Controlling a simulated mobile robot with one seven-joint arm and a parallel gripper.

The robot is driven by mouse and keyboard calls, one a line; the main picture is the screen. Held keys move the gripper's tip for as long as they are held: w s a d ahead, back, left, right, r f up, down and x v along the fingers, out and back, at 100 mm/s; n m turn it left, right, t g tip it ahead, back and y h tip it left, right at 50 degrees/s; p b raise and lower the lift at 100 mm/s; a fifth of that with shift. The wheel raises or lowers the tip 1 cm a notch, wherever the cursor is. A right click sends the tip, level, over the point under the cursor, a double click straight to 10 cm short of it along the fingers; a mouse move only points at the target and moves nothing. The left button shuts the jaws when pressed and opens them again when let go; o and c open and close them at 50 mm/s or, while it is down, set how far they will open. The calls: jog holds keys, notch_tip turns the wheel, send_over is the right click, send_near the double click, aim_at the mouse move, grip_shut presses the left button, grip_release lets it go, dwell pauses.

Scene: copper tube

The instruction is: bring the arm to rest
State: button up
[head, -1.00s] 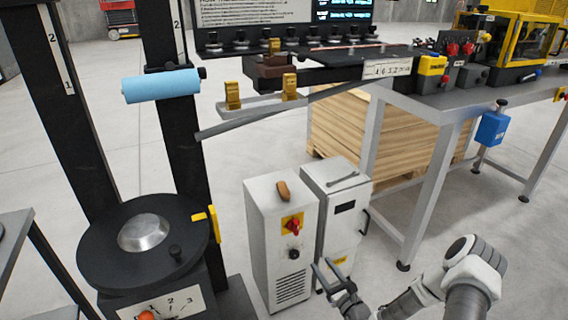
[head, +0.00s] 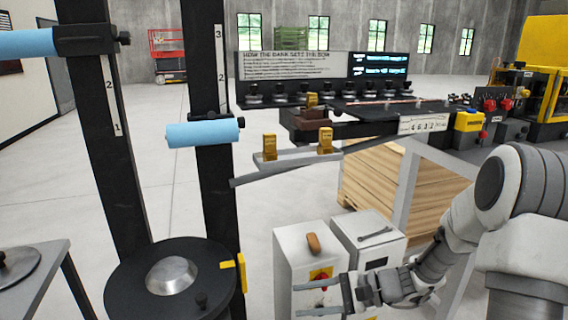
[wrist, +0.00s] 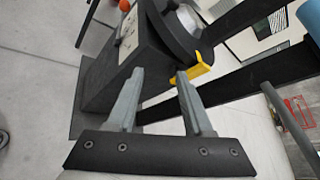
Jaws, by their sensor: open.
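My gripper (head: 322,299) is open and empty in the lower middle of the head view, in front of the white cabinets. Its two fingers point left. In the wrist view the open fingers (wrist: 155,95) stand apart with nothing between them. Beyond them is the black turntable stand with a yellow tab (wrist: 195,70). My arm reaches in from the right of the head view, bent at the elbow.
A round black turntable (head: 130,290) with a metal dome stands at lower left. Two white cabinets (head: 300,240) stand close behind my gripper. Black uprights (head: 215,190) carry blue rollers (head: 203,133). A bench (head: 460,150) and a wooden crate (head: 375,185) are at right.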

jog(key=s+d+r+n+t+h, duration=0.2)
jog(key=s+d+r+n+h, duration=0.35)
jog(key=s+r+h, duration=0.35)
jog(key=s+d+r+n+t+h, duration=0.1)
jog(key=s+d+r+n+h, duration=0.5)
jog(key=s, duration=0.5)
notch_tip(320, 180, up, 18)
jog(key=a+y+p, duration=0.1)
jog(key=a+p, duration=0.1)
jog(key=p, duration=1.5)
jog(key=shift+a+r, duration=0.2)
jog(key=shift+a, duration=0.1)
jog(key=shift+w+n, duration=0.1)
jog(key=shift+n, duration=0.15)
